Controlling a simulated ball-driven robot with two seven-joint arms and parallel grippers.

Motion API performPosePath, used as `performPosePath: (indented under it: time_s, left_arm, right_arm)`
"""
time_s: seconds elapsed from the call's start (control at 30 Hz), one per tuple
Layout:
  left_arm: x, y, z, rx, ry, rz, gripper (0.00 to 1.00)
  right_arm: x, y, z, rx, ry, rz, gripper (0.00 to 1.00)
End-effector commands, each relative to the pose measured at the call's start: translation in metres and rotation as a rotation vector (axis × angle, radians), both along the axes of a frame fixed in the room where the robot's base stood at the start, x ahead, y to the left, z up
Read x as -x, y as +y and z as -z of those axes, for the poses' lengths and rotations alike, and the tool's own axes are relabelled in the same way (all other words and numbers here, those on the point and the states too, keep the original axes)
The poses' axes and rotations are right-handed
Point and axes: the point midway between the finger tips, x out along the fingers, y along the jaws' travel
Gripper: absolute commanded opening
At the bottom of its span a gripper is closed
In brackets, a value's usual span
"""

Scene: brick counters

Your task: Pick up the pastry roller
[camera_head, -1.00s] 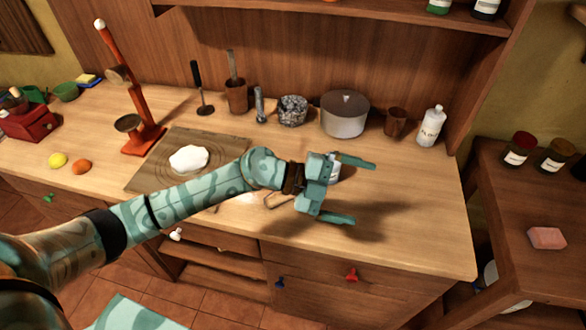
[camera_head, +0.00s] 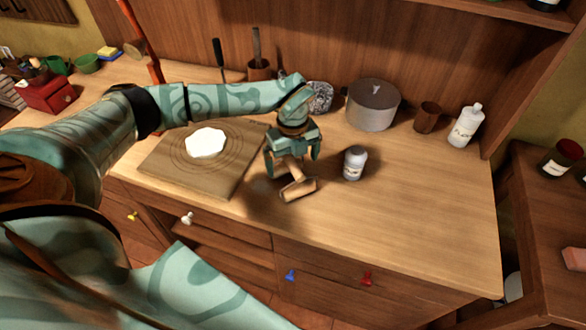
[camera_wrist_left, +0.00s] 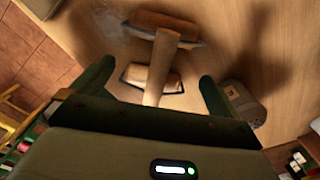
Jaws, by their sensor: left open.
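The pastry roller (camera_head: 299,188) is a small wooden tool that lies on the counter just right of the board. My left gripper (camera_head: 292,165) is open and points down over it, hiding part of it. In the left wrist view the roller (camera_wrist_left: 165,24) shows a wide wooden end at the top and a handle running down between the two open fingers of my left gripper (camera_wrist_left: 154,74). I see a gap on both sides of the handle. My right gripper is not in view.
A wooden board (camera_head: 170,172) with white dough (camera_head: 205,142) lies to the left. A grey pot (camera_head: 373,105) stands behind. The counter's right front is clear.

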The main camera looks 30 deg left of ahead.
Motion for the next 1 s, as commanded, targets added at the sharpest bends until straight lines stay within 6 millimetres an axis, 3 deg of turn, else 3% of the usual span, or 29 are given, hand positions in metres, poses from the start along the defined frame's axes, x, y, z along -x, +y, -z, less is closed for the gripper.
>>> performPosePath:
  time_s: [0.23,0.5,0.73,0.87,1.0]
  left_arm:
    - [0.001,0.0,0.018,0.001,0.001,0.0,1.0]
    - [0.002,0.001,0.06,0.002,0.002,0.0,1.0]
    - [0.002,0.001,0.061,0.001,0.0,0.001,1.0]
    - [0.002,0.001,0.061,0.002,0.0,0.001,0.64]
    - [0.001,0.001,0.061,0.002,-0.001,0.001,0.63]
  right_arm:
    - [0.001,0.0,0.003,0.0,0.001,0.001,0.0]
    - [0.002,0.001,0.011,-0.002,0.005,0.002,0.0]
    - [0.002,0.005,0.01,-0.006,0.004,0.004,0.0]
    - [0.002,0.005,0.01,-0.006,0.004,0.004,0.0]
    - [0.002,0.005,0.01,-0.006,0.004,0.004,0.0]
